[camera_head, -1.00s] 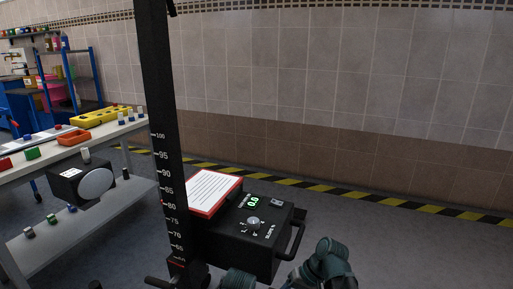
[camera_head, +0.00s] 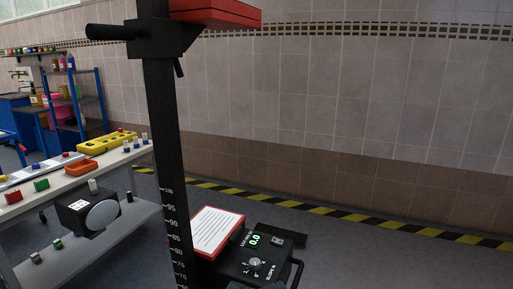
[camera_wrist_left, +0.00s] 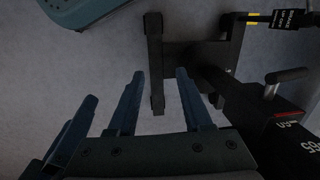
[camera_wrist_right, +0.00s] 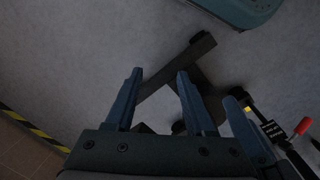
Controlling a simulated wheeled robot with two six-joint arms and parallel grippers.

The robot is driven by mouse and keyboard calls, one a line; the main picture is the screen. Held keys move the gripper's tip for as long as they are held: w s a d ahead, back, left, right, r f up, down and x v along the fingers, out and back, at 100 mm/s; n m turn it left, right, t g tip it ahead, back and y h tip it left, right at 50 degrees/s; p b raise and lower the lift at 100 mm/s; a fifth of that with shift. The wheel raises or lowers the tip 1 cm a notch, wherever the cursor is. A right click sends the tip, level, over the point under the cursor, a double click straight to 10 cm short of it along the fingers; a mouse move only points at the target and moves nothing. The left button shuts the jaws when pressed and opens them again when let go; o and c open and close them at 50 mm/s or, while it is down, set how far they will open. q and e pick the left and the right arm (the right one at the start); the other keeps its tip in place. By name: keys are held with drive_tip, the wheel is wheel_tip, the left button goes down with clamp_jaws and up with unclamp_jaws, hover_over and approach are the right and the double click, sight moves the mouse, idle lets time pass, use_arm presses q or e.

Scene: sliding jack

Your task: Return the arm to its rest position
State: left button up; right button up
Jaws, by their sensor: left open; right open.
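The sliding jack has a tall black post (camera_head: 166,130) with a white number scale, and a red platform (camera_head: 215,12) near its top. Its black control box (camera_head: 262,262) carries a knob and a green display reading 0.0. My left gripper (camera_wrist_left: 159,72) is open and empty above the grey floor, with the jack's dark base (camera_wrist_left: 157,100) beyond its fingers. My right gripper (camera_wrist_right: 159,71) is also open and empty, with a dark base leg (camera_wrist_right: 185,60) beyond it. The two grippers hang side by side. The head view shows at most a sliver of my arms at the bottom edge.
A workbench (camera_head: 75,180) with coloured parts, an orange tray (camera_head: 82,166) and a black box with a round grey face (camera_head: 88,213) stands left. A black-and-yellow strip (camera_head: 340,213) runs along the wall. Floor at right is clear.

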wheel_tip(320, 180, up, 28)
drive_tip(key=p, duration=2.5)
drive_tip(key=shift+f, duration=0.25)
drive_tip(key=shift+a, duration=0.1)
